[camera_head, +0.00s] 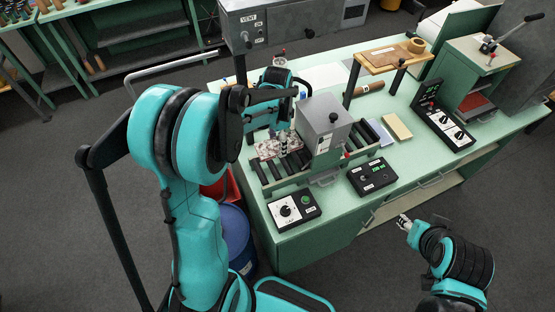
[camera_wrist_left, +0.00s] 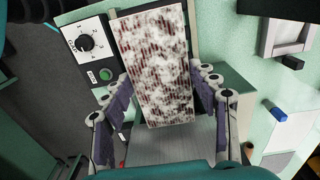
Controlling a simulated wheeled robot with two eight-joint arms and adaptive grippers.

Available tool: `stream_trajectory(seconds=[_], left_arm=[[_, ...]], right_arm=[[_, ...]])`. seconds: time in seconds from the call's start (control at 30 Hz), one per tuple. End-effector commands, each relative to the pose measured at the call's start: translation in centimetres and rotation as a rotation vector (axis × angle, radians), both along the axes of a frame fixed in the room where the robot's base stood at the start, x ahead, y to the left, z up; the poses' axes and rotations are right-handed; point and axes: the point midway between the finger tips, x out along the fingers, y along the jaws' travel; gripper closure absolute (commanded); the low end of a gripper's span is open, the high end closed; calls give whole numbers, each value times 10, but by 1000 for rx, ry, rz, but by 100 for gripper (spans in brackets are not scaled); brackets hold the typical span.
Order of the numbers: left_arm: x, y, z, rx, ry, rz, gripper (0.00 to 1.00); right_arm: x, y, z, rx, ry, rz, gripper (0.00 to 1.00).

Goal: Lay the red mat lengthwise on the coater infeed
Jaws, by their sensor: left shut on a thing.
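The red mat, a pale rectangle with dark red streaks, lies level at the infeed's left side in the head view (camera_head: 270,148) and fills the upper middle of the left wrist view (camera_wrist_left: 155,65). My left gripper (camera_head: 286,143) is shut on it, with a finger at each side of the mat in the wrist view (camera_wrist_left: 158,98). The coater infeed (camera_head: 275,175) is a bed of black rollers, partly under the mat; whether they touch is unclear. The grey coater (camera_head: 325,125) stands just right of it. My right gripper (camera_head: 403,222) hangs apart from the bench, its fingers too small to read.
A dial box (camera_head: 293,208) and a black control box (camera_head: 371,177) stand along the bench's front edge. A yellow block (camera_head: 397,126) and a wooden stand (camera_head: 388,57) are farther right. A blue drum (camera_head: 238,235) stands on the floor by the bench.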

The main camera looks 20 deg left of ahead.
Motion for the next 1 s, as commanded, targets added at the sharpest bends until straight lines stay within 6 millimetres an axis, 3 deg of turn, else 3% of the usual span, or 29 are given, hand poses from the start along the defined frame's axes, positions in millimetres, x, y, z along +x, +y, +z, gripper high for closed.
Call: stream_trajectory(seconds=[0.03, 0.13, 0.37, 0.6, 1.0], left_arm=[[0, 0, -15, 0, 0, 0, 69], [0, 0, -36, 0, 0, 0, 69], [0, 0, -58, 0, 0, 0, 69], [0, 0, -92, 0, 0, 0, 69], [0, 0, -98, 0, 0, 0, 69]], right_arm=[[0, 0, -4, 0, 0, 0, 60], [0, 0, -6, 0, 0, 0, 60], [0, 0, -9, 0, 0, 0, 60], [0, 0, -14, 0, 0, 0, 60], [0, 0, -17, 0, 0, 0, 60]])
